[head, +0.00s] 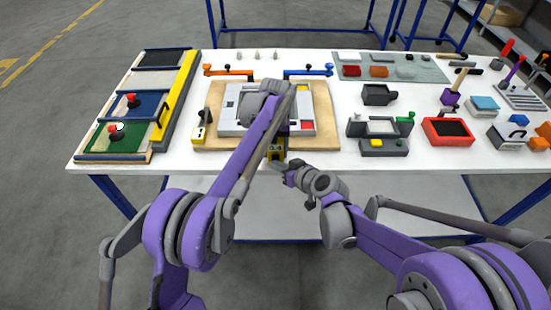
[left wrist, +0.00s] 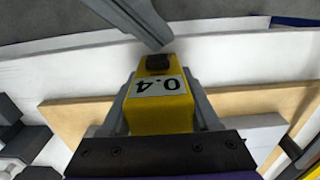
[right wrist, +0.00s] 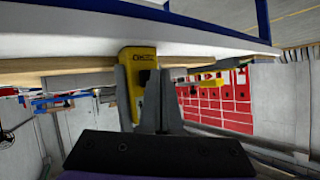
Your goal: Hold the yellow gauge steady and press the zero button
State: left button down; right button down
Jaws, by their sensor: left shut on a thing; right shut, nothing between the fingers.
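The yellow gauge (left wrist: 160,112) is between the fingers of my left gripper (left wrist: 163,100). Its white display reads 0.4, upside down in the left wrist view. A dark button (left wrist: 157,62) sits at its end. In the head view the gauge (head: 279,151) is at the table's front edge, partly hidden by my left arm. My right gripper (head: 283,167) is shut and empty, just in front of it. Its grey fingertip (left wrist: 158,42) is close to the button; I cannot tell whether they touch. The gauge also shows beside the fingers in the right wrist view (right wrist: 139,62).
A wooden board (head: 210,143) with a grey fixture (head: 232,123) lies behind the gauge. A second yellow-and-white device (head: 200,127) stands left of it.

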jog(key=shift+w, duration=0.55)
dwell(0.6)
jog(key=shift+s, duration=1.05)
jog(key=shift+s, duration=0.1)
jog(key=s, duration=0.4)
jog(key=shift+s, duration=0.4)
pick_arm(q)
jog(key=shift+c, duration=0.2)
grip_release()
jog(key=shift+r, duration=0.1)
